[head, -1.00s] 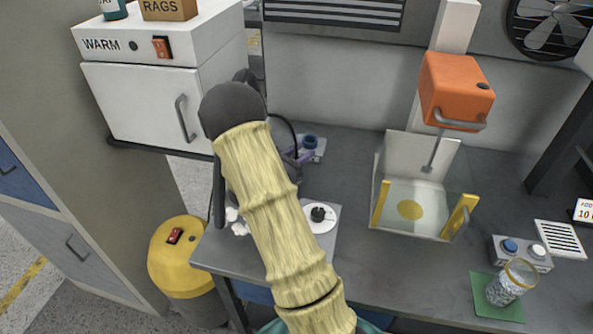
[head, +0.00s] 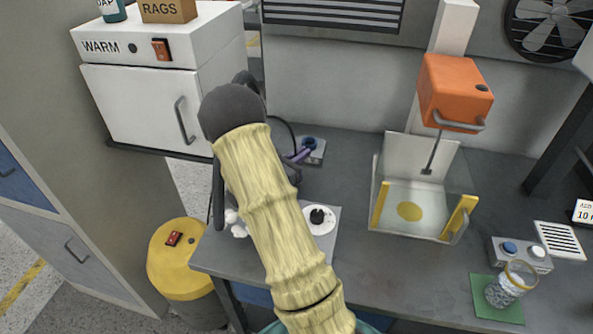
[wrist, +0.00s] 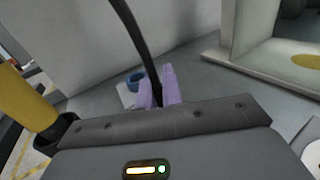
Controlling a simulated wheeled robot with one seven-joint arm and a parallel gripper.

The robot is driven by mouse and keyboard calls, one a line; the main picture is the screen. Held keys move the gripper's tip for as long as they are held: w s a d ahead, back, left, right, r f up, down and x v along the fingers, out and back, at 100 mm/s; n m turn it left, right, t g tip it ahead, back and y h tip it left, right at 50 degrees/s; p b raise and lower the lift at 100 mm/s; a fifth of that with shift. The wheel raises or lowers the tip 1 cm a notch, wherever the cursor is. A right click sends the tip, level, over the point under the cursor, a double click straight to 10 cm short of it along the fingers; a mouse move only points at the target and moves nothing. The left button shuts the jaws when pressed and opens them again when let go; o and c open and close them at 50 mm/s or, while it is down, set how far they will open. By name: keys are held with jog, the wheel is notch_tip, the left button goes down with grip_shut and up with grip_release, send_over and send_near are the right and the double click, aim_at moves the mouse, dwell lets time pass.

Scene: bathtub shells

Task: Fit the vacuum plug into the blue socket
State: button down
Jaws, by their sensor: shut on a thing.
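The blue socket (head: 311,143) sits on a pale plate on the bench near the back wall; it also shows in the wrist view (wrist: 135,77), just left of the fingers. My gripper (wrist: 157,90) has purple fingers, shut on the vacuum plug at the end of a black cable (wrist: 138,40). The plug body is mostly hidden between the fingers. In the head view, my gripper (head: 301,156) is mostly behind my arm, with the purple fingertips just below and left of the socket. I cannot tell whether the plug touches it.
A yellow canister (head: 180,262) stands left of the bench. The white warmer (head: 145,105) is at the back left.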

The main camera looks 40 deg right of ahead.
notch_tip(320, 180, up, 10)
dwell(0.6)
dwell(0.4)
